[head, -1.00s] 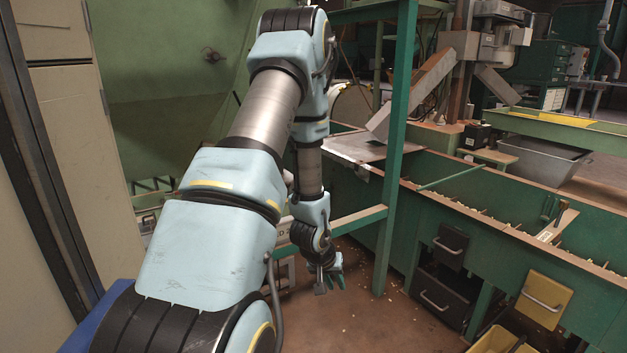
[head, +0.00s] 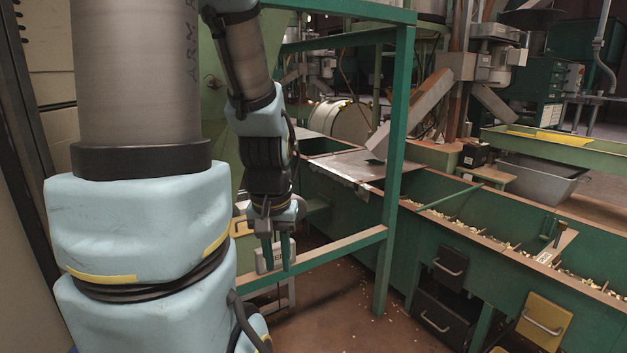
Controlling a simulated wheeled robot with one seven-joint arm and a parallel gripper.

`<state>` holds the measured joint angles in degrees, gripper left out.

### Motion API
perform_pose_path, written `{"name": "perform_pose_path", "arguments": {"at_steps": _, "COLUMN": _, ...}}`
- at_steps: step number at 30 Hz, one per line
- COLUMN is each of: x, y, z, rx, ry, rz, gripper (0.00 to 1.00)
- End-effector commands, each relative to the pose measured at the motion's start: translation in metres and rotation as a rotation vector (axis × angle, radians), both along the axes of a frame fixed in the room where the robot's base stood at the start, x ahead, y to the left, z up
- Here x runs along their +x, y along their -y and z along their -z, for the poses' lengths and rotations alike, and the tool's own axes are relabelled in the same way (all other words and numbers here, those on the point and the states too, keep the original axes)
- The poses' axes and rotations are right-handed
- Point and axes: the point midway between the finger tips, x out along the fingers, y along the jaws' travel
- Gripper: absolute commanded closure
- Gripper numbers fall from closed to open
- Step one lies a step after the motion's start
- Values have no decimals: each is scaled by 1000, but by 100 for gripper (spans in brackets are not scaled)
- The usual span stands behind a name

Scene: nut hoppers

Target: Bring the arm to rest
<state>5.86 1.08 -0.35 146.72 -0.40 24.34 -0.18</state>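My arm fills the left of the head view, with the forearm bent down from the top. My gripper (head: 277,262) hangs from it, pointing down, left of the green upright post. Its two green fingers are apart, with a gap between them, and nothing shows held. A pale box with lettering (head: 272,256) is seen behind the fingers; I cannot tell how far behind.
A green frame post (head: 391,190) and its low crossbar (head: 330,250) stand just right of my gripper. A long green trough (head: 500,215) with nuts runs along the right, with drawers (head: 447,267) below. Brown floor (head: 340,310) with scattered bits lies open beneath.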

Motion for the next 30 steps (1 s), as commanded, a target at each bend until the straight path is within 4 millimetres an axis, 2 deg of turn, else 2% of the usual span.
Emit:
{"name": "perform_pose_path", "arguments": {"at_steps": 1, "x": 0, "y": 0, "z": -21, "rx": 0, "ry": 1, "rz": 0, "gripper": 75}}
{"name": "perform_pose_path", "arguments": {"at_steps": 5, "x": 0, "y": 0, "z": -49, "rx": 0, "ry": 1, "rz": 0, "gripper": 75}}
{"name": "perform_pose_path", "arguments": {"at_steps": 8, "x": 1, "y": 0, "z": -77, "rx": 0, "ry": 1, "rz": 0, "gripper": 75}}
{"name": "perform_pose_path", "arguments": {"at_steps": 24, "x": 1, "y": 0, "z": -243, "rx": 1, "ry": 2, "rz": 0, "gripper": 75}}
{"name": "perform_pose_path", "arguments": {"at_steps": 30, "x": 1, "y": 0, "z": -284, "rx": 1, "ry": 2, "rz": 0, "gripper": 75}}
